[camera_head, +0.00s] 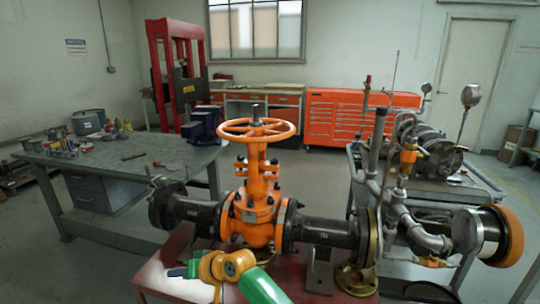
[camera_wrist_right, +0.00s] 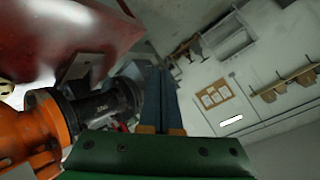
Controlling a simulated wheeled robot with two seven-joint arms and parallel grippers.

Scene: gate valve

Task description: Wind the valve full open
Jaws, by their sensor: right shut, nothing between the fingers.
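The orange handwheel (camera_head: 285,134) lies level on top of the orange gate valve (camera_head: 256,207), with its stem end standing up through the hub. The valve sits in a dark flanged pipe (camera_head: 322,230) above a red stand (camera_head: 188,250). My right gripper (camera_head: 178,272) is low in front of the valve, left of its body, well below the handwheel and apart from it. In the right wrist view its two dark fingers (camera_wrist_right: 158,75) are together and empty. That view also shows the orange valve body (camera_wrist_right: 30,140) and the pipe (camera_wrist_right: 105,104), but not the handwheel. My left gripper is not in view.
A grey workbench (camera_head: 130,155) with small tools and a blue vise (camera_head: 205,122) stands behind on the left. A pump rig with gauges and pipes (camera_head: 425,140) stands close on the right. An orange tool cabinet (camera_head: 345,115) is at the back. The space above the handwheel is clear.

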